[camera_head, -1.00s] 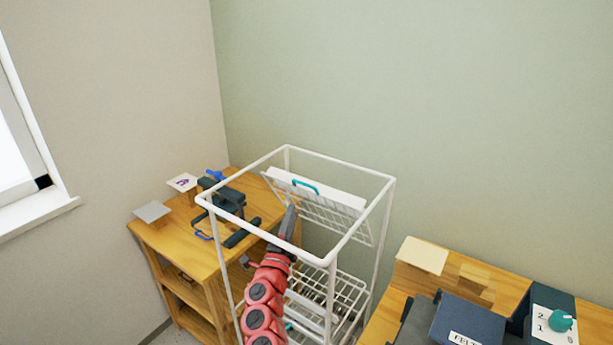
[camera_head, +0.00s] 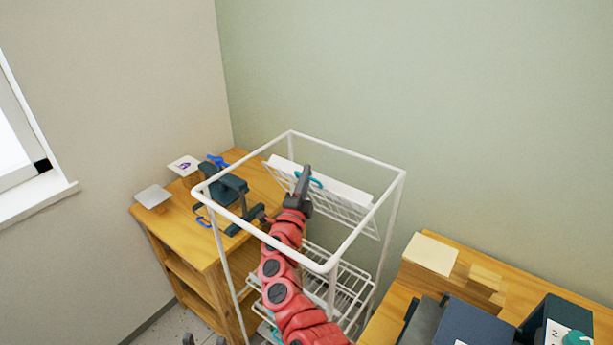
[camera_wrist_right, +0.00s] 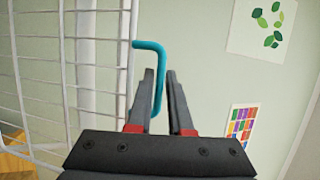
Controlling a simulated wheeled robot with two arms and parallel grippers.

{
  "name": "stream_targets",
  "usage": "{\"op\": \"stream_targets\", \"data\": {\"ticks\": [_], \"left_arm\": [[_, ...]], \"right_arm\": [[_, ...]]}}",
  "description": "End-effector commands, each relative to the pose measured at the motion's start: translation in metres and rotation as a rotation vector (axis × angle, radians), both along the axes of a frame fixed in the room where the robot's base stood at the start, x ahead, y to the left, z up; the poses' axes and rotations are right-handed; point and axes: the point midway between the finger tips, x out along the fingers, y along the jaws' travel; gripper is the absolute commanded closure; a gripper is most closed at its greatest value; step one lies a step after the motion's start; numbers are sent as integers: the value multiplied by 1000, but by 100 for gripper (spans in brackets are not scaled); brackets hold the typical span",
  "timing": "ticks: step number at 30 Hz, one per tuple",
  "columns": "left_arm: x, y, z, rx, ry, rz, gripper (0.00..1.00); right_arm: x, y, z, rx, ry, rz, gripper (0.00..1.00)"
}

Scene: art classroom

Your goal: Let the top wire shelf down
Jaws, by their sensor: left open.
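The top wire shelf (camera_head: 350,212) is a white wire panel, folded up and leaning near the back of the white wire rack (camera_head: 345,155). A teal handle (camera_head: 314,181) is on its upper edge. My right gripper (camera_head: 305,172) is inside the rack frame at this handle. In the right wrist view, the teal handle (camera_wrist_right: 149,45) reaches down between the two dark fingers of my right gripper (camera_wrist_right: 162,75); whether they press on it is unclear. The wire grid (camera_wrist_right: 98,60) stands at the left there. My left gripper (camera_head: 204,341) shows only its parted tips at the bottom edge.
Lower wire shelves (camera_head: 345,285) lie flat in the rack. A wooden cabinet (camera_head: 180,230) with a dark clamp-like tool (camera_head: 228,190) stands left. At right, a wooden surface (camera_head: 395,300) holds dark boxes. The rack's top rails and posts surround my right arm.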

Motion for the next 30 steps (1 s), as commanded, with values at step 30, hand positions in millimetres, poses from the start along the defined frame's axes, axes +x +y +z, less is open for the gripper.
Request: {"op": "stream_targets", "data": {"ticks": [30], "left_arm": [[0, 0, 0, 0, 0, 0, 50]], "right_arm": [[0, -1, 1, 0, -2, -2, 100]]}}
